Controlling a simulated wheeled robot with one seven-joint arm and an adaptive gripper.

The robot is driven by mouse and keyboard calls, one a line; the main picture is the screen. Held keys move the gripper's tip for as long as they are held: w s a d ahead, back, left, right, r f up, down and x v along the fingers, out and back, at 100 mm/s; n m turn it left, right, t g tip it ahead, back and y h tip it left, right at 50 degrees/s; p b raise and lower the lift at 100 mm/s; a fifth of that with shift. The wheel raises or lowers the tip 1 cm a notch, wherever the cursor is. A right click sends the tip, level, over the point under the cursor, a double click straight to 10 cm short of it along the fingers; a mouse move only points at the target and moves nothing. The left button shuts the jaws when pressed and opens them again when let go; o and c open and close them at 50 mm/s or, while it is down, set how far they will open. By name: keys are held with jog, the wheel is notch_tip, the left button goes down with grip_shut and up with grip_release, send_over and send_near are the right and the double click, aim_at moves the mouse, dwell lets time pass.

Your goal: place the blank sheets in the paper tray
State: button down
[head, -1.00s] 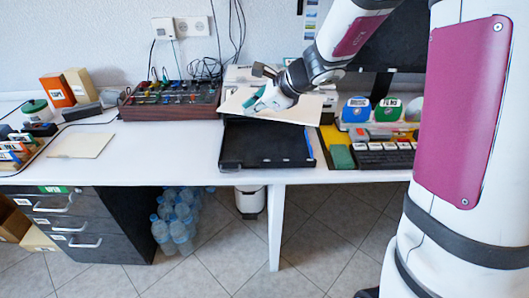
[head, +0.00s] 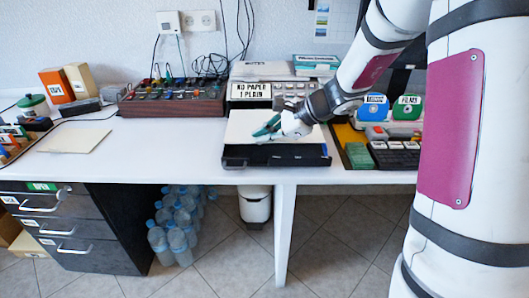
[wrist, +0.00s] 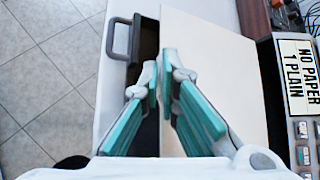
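The blank sheets (head: 250,121), a cream-white stack, lie over the black paper tray (head: 300,151), covering most of its floor. They also show in the wrist view (wrist: 215,75), where a dark strip of the tray (wrist: 147,45) stays bare along the handle side. My gripper (head: 268,130) is at the sheets, low over the tray. In the wrist view my gripper (wrist: 160,82) has its teal fingertips close together, one on each side of the sheets' near edge. Whether the sheets lie fully flat under the fingers is hidden.
The printer stands behind the tray, with a display (head: 250,91) reading "NO PAPER 1 PLAIN". A dark red control box (head: 173,98) stands to the left. A colourful keypad unit (head: 392,145) stands close to the right. A loose sheet (head: 75,140) lies on the left desk.

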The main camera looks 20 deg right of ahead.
aim_at(264, 162)
jog(key=shift+f+b, duration=0.75)
jog(key=shift+f, duration=1.6)
jog(key=shift+f+b, duration=0.4)
jog(key=shift+b, duration=0.05)
jog(key=shift+f, duration=0.2)
jog(key=c, duration=1.8)
grip_release()
